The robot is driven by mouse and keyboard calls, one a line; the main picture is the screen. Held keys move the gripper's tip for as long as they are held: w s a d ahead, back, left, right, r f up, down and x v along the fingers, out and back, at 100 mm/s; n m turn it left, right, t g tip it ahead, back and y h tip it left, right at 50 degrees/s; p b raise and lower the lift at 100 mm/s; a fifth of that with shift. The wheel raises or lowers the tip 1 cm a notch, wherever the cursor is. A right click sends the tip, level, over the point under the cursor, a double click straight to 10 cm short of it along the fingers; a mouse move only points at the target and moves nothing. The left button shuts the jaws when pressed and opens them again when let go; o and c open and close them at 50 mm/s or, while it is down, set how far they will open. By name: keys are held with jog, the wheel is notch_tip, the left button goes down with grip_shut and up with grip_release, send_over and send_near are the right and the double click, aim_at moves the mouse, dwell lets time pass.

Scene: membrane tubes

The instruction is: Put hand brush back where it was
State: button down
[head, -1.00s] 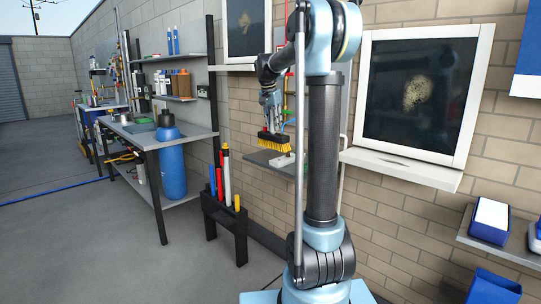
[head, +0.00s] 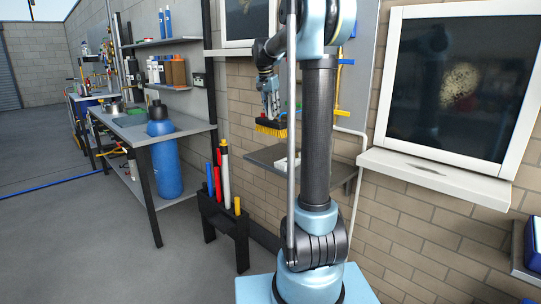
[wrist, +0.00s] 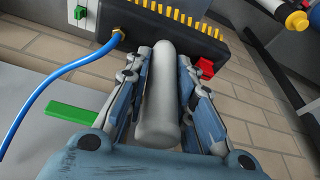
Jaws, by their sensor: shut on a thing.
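The hand brush has a dark head with yellow bristles (head: 271,131) in the head view, hanging below my gripper (head: 269,103). In the wrist view my gripper (wrist: 165,95) is shut on the brush's grey handle (wrist: 161,105), with the fingers on both sides of it. The black brush head (wrist: 165,35) lies beyond the fingertips, its yellow bristles along the far edge. The brush is held in the air, left of and above a small grey wall shelf (head: 262,156). Part of that shelf is hidden behind my arm.
A black stand (head: 226,220) with coloured tubes stands low at left. Behind it is a workbench (head: 135,133) with a blue cylinder (head: 166,165) below. A window (head: 450,80) with a white sill is at right. A blue hose (wrist: 45,85) and green strip (wrist: 80,115) show in the wrist view.

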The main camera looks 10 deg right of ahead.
aim_at(269, 111)
jog(key=shift+w+d, duration=0.1)
jog(key=shift+d, duration=0.05)
jog(key=shift+f, duration=5)
jog(key=c, duration=1.4)
grip_release()
jog(key=shift+o, duration=0.2)
jog(key=v, duration=1.2)
jog(key=s+d+f+n+y, duration=0.15)
jog(key=s+f, duration=0.35)
jog(key=s, duration=0.6)
jog(key=s+f+n, duration=0.3)
jog(key=s+f, duration=0.3)
jog(key=s, duration=0.5)
jog(key=s+d+f+n, duration=0.15)
jog(key=s+f, duration=0.35)
jog(key=s, duration=0.6)
jog(key=s+f+n, duration=0.3)
jog(key=s+f, duration=0.6)
jog(key=f, duration=0.1)
jog(key=shift+s+a+f+y, duration=0.25)
jog(key=shift+a+f+y, duration=0.1)
jog(key=shift+a, duration=0.1)
